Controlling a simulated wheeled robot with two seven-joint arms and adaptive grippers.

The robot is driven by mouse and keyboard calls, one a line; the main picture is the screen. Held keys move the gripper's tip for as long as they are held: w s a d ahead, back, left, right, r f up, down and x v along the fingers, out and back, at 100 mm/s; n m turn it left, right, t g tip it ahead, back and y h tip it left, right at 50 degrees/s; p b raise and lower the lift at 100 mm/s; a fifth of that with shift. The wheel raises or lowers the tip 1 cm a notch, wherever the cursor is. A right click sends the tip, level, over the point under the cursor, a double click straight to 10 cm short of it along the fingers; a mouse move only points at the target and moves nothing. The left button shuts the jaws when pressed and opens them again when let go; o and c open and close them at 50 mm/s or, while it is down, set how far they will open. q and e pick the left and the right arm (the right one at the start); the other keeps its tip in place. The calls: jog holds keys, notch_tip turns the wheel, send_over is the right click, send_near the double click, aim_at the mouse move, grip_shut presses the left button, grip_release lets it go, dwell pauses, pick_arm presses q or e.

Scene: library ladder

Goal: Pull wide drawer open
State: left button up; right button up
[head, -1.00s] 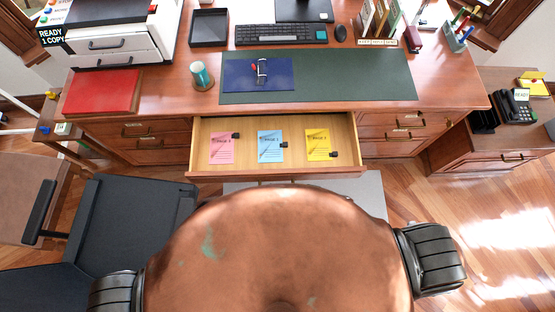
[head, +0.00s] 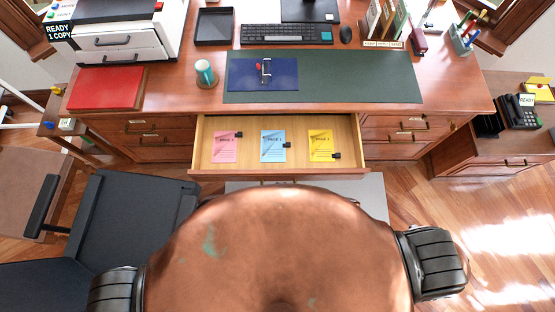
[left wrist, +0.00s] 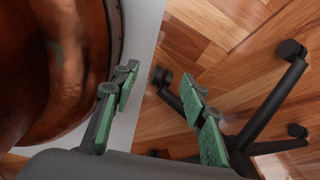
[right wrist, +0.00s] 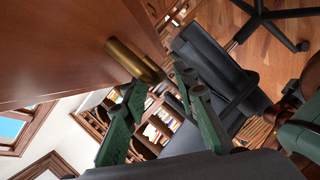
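The wide drawer (head: 215,172) in the middle of the desk is open in the head view. My grippers are hidden in the head view. In the right wrist view my right gripper (right wrist: 158,82) is open, its fingertips close to a brass handle (right wrist: 128,58) under a wooden front; I cannot tell if they touch. In the left wrist view my left gripper (left wrist: 162,82) is open and empty, above the floor and beside my body.
The desk (head: 160,98) bears a printer (head: 122,48), a red folder (head: 104,87), a mug (head: 205,73), a blue clipboard (head: 262,74) and a keyboard (head: 285,33). A dark chair (head: 130,220) stands at the left. A side cabinet (head: 480,160) stands at the right. Floor shows at the far right.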

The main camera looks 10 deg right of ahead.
jog(key=v, duration=1)
jog(key=shift+r, duration=0.15)
